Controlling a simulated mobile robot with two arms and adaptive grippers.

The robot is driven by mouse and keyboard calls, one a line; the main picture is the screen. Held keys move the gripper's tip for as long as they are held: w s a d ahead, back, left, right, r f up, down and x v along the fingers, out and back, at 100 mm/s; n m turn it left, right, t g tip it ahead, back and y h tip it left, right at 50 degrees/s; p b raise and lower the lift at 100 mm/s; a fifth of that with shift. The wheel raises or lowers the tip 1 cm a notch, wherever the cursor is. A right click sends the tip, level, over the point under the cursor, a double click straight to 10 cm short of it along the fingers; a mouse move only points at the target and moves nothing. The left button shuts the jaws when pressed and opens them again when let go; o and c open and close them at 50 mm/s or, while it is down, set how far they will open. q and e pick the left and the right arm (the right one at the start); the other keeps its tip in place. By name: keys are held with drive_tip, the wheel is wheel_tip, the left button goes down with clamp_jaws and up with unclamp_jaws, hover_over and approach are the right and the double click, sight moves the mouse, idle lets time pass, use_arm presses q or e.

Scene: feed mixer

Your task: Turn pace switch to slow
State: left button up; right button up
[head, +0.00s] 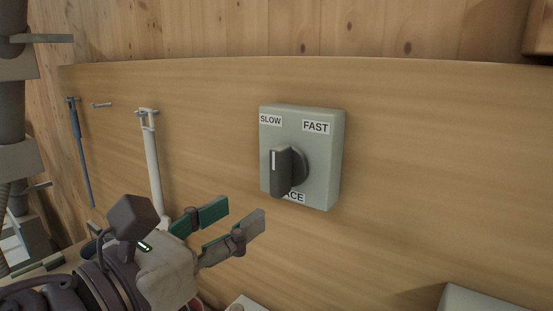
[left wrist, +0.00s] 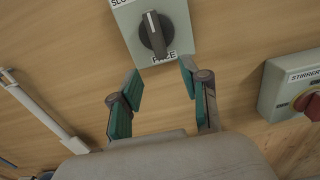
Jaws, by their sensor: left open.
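The pace switch is a grey-green box (head: 326,160) on the wooden panel, with SLOW at upper left, FAST at upper right and a partly covered PACE label below. Its dark knob (head: 283,172) has a white mark; the handle looks roughly upright, and its exact setting is hard to tell. The knob also shows in the left wrist view (left wrist: 155,34), at the top, where the box is cut off. My left gripper (head: 236,217) is open and empty, below and left of the box, apart from it. Its fingers (left wrist: 161,77) point toward the knob. My right gripper is not in view.
A white-handled tool (head: 151,160) and a blue tool (head: 80,150) hang on the panel at left. A STIRRER box (left wrist: 279,82) with a red knob sits at right in the left wrist view. The panel around the pace box is clear.

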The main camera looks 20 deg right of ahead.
sight(274, 192)
use_arm(q)
drive_tip(key=p+x, duration=0.2)
drive_tip(key=x, duration=0.7)
drive_tip(key=shift+w+d+p, duration=0.1)
drive_tip(key=shift+d+p, duration=0.1)
drive_tip(key=shift+p, duration=0.15)
drive_tip(key=shift+f, duration=0.1)
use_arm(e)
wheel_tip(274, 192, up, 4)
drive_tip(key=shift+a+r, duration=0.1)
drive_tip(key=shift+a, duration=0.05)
use_arm(q)
clamp_jaws()
